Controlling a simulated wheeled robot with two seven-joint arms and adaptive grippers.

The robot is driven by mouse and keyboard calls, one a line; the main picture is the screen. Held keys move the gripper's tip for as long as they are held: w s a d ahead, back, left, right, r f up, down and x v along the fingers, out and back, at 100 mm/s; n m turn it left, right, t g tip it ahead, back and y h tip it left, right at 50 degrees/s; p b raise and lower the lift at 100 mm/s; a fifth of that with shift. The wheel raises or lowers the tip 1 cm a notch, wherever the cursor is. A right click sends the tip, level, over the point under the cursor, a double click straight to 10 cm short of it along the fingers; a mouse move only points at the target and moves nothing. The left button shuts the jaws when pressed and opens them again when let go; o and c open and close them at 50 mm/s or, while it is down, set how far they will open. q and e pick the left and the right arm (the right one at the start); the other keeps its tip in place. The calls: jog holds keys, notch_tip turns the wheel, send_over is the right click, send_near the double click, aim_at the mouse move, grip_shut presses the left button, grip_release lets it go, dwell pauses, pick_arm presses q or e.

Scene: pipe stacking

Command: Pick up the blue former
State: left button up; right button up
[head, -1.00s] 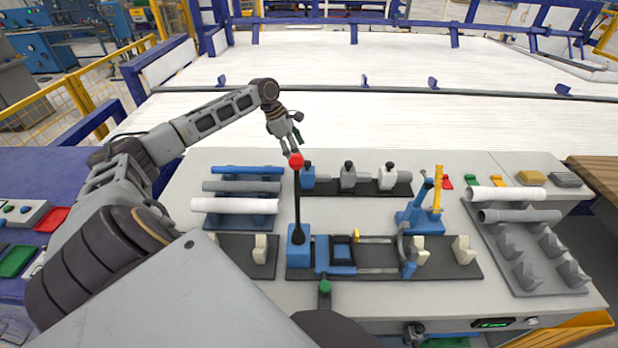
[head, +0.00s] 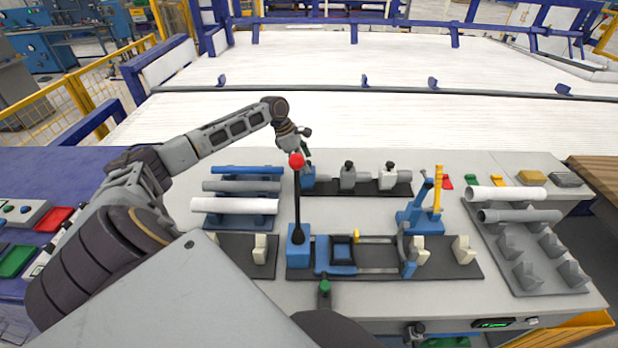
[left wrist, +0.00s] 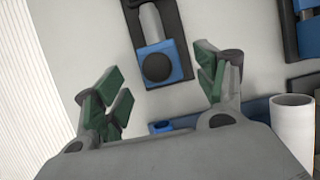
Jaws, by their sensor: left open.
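The blue former (head: 308,179) is a small blue block with a dark knob, at the left end of a dark rack (head: 330,190) at the back of the bench. It also shows in the left wrist view (left wrist: 172,64), with its round black knob facing the camera. My left gripper (head: 306,155) is open and empty, just above and behind the former. In the left wrist view the green-padded fingers (left wrist: 158,82) are spread to either side of the former's near end, apart from it. My right gripper is not in view.
Two grey formers (head: 348,179) share the rack. A red-knobbed lever (head: 296,205) stands upright in front of my left gripper. A pipe rack (head: 238,222) with blue, grey and white pipes lies to the left. A blue-and-yellow device (head: 418,215) stands to the right.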

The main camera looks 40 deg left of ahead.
pick_arm(q)
jog(key=x, duration=0.3)
jog(key=shift+w+d+f, duration=0.15)
jog(key=shift+w+d, duration=0.05)
jog(key=shift+d, duration=0.05)
jog(key=shift+d+f, duration=0.1)
jog(key=shift+f, duration=0.25)
jog(key=shift+w+f, duration=0.1)
jog(key=shift+f, duration=0.2)
jog(key=c, duration=1.4)
jog(key=shift+c, duration=0.4)
jog(key=shift+r, duration=0.1)
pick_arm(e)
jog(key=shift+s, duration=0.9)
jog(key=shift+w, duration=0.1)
